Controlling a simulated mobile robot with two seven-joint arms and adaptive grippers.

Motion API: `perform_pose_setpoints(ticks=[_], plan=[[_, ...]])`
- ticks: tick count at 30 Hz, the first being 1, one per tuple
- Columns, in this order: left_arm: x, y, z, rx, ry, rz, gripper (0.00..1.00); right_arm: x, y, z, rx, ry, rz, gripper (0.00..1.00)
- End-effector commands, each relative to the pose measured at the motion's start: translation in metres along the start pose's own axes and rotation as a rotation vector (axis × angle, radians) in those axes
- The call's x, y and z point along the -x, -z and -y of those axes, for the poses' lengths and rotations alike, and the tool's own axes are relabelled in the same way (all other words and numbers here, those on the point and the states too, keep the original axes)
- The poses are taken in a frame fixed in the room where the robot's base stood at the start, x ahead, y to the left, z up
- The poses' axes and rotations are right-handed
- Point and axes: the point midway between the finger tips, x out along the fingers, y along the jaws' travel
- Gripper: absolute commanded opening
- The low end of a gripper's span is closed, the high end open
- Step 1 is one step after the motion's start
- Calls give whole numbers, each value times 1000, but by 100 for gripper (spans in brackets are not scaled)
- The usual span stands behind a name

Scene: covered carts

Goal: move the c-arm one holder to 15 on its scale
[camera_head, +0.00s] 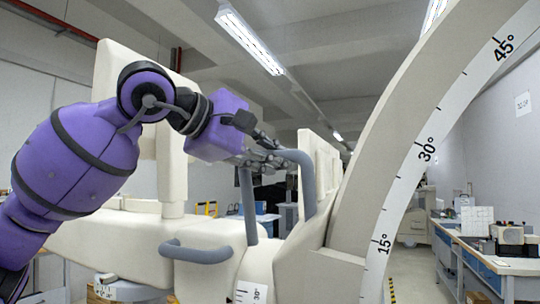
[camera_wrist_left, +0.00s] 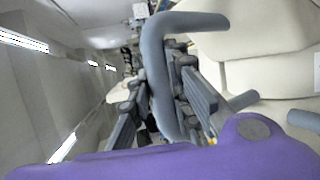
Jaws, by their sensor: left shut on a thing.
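The c-arm (camera_head: 395,135) is a large beige arc rising to the upper right in the head view. Its white scale (camera_head: 405,185) shows 15°, 30° and 45°, with 15° lowest. A beige holder body (camera_head: 285,255) meets the arc's lower left, with a bent grey tube handle (camera_head: 308,180) on top. My left gripper (camera_head: 265,160) is shut on the grey handle near its upper bend. In the left wrist view, the handle (camera_wrist_left: 155,75) runs between the fingers of my left gripper (camera_wrist_left: 165,100). I cannot make out a pointer against the scale. My right gripper is not in view.
A second grey handle (camera_head: 195,252) sticks out of the beige body at lower left. A workbench with equipment (camera_head: 490,260) stands at the right. Beige upright panels (camera_head: 172,150) rise behind my left arm.

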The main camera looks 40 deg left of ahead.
Motion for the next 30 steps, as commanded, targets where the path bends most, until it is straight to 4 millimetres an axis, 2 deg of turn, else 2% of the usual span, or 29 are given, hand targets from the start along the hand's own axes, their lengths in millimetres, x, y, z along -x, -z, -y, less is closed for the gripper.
perform_pose_setpoints(ticks=[2, 3, 7, 20, 30], plan=[[3, 0, -5, 4, -13, -2, 0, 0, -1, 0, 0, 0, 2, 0], [3, 0, -4, 3, -12, -2, 19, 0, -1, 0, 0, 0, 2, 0], [2, 0, -3, 1, -8, -1, 36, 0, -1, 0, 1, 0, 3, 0], [4, -1, 0, -1, 0, 0, 37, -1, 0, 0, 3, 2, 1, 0], [30, -1, 0, -1, -1, 0, 37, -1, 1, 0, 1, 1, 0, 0]])
